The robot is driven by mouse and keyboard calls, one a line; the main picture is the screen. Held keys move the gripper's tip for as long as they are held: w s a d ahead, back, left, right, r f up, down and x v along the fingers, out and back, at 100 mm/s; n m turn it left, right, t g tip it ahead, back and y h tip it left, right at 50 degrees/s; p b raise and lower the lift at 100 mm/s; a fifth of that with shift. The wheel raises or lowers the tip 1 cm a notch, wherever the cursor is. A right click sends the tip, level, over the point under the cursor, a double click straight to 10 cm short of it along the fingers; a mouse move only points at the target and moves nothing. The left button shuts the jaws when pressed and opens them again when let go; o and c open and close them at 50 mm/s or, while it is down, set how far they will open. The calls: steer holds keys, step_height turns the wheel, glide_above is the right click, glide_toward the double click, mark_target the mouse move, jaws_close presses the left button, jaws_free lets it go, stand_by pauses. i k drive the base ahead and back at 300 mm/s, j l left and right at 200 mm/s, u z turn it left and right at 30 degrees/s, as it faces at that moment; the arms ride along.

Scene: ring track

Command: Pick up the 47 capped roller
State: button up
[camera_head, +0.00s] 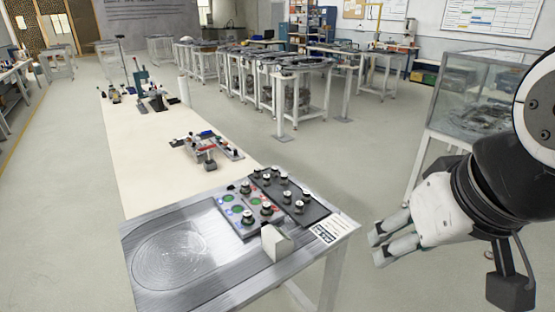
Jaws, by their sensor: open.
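Several small capped rollers stand at the near end of the long table. Some, such as a roller with a pale cap (266,208), stand on a grey panel (236,224) with green, red and blue round marks. Others, such as another roller (285,195), stand on a dark tray (316,214) beside it. The numbers are too small to read, so I cannot tell which roller is 47. My gripper (378,248) is at the right, beyond the table's right edge, apart from the rollers. Its two pale fingers are apart, with nothing between them.
A white block (276,243) stands in front of the panel. A printed card (333,229) lies at the right corner. A metal plate (205,284) with an oval track covers the near left. A small device (208,147) stands farther back. A glass case (480,92) is behind my arm.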

mark_target(306, 199)
steer(key=i+l+u, duration=0.8)
steer(key=l+u, duration=0.15)
steer(key=l, duration=0.15)
